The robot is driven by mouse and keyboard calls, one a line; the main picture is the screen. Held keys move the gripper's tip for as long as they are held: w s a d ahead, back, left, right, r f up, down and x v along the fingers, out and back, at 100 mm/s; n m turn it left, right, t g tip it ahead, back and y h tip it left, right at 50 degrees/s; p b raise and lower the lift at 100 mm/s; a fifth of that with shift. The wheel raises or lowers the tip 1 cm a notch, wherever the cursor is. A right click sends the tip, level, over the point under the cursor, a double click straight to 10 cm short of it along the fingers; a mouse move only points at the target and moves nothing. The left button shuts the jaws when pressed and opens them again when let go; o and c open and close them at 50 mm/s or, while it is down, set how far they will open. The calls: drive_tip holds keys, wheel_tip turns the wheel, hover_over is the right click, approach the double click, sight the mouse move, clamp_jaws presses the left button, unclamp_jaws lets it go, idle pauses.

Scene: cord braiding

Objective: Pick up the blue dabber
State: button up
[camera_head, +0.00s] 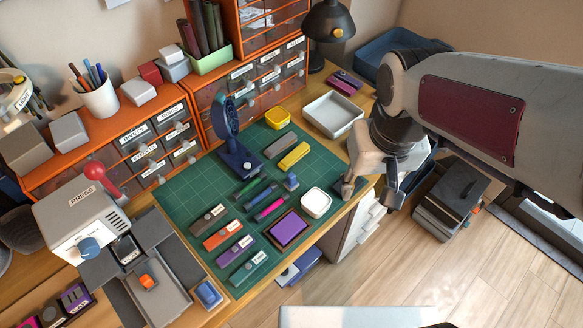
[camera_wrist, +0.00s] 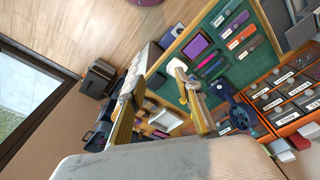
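A small blue dabber (camera_head: 291,181) with a rounded top stands upright on the green cutting mat (camera_head: 190,185), left of and above a white round-cornered dish (camera_head: 316,203) in the head view. The dabber and gripper are apart. In the wrist view my gripper (camera_wrist: 160,78) also shows open, with the mat beyond it. I cannot pick out the dabber there for certain.
A purple pad (camera_head: 288,229), several marker pens, labelled bars, a yellow block (camera_head: 294,156) and a dark blue stand (camera_head: 237,150) lie around the dabber. A white tray (camera_head: 333,114) is behind. Orange drawer units (camera_head: 150,140) line the back; a press (camera_head: 85,222) stands left.

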drive_tip(key=w+a+f+m+g, duration=0.1)
drive_tip(key=w+a+f+g, duration=0.1)
drive_tip(key=w+a+f, duration=0.4)
drive_tip(key=m, duration=0.8)
hover_over(290, 174)
drive_tip(key=f, duration=1.1)
drive_tip(key=shift+s+d+f, duration=0.15)
drive_tip(key=shift+s+f, duration=0.15)
drive_tip(key=shift+f, duration=0.1)
drive_tip(key=shift+w+r+m, duration=0.1)
drive_tip(key=shift+w+m, duration=0.15)
drive_tip(key=shift+m, duration=0.65)
drive_tip(key=shift+f, duration=1.35)
drive_tip(key=shift+f, duration=0.1)
